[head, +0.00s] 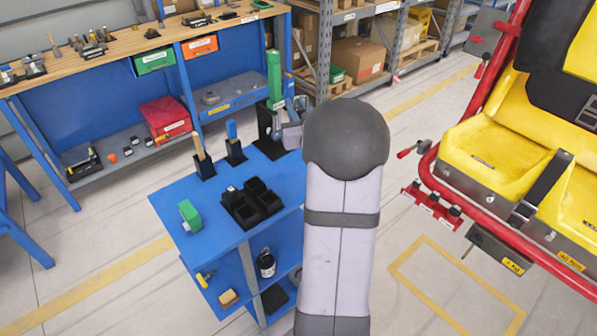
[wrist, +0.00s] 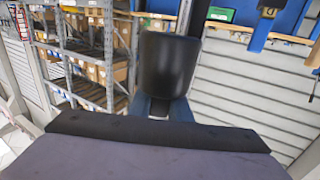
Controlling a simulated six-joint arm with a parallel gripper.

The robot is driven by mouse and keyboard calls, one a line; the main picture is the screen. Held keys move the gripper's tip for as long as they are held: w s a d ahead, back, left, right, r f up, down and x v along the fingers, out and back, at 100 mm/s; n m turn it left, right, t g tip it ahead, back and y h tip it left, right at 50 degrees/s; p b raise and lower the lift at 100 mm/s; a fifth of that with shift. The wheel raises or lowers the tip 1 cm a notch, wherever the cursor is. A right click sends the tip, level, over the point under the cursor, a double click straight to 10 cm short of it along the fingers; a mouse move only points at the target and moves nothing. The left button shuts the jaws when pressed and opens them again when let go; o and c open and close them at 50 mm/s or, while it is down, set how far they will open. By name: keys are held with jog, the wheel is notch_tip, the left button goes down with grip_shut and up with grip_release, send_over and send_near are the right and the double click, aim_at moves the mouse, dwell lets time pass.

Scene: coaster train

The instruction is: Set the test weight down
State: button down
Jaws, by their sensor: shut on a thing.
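My gripper (wrist: 160,107) is shut on a dark, smooth, rounded block, which I take to be the test weight (wrist: 167,68), in the wrist view. Its blue fingertips show at the block's near end. In the head view my gripper (head: 291,130) is at the far right corner of the blue cart (head: 178,212), beside a tall green-handled tool (head: 274,75). My forearm hides part of that area. I cannot tell whether the held block touches anything.
On the cart stand a black holder with a wooden handle (head: 199,146), one with a blue handle (head: 231,130), a black divided tray (head: 253,222) and a green block (head: 189,214). A yellow-seated red coaster car (head: 486,158) is at right. A workbench (head: 120,50) stands behind.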

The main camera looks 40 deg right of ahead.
notch_tip(320, 180, down, 10)
jog(key=w, duration=0.1)
jog(key=shift+r+y+p, duration=0.25)
jog(key=shift+y+p, duration=0.05)
jog(key=shift+p, duration=0.05)
dwell(0.4)
jog(key=shift+f, duration=2.05)
jog(key=shift+f, duration=0.25)
jog(key=c, duration=1.6)
grip_release()
jog(key=shift+f, duration=0.1)
jog(key=shift+c, duration=0.2)
jog(key=shift+s, duration=0.1)
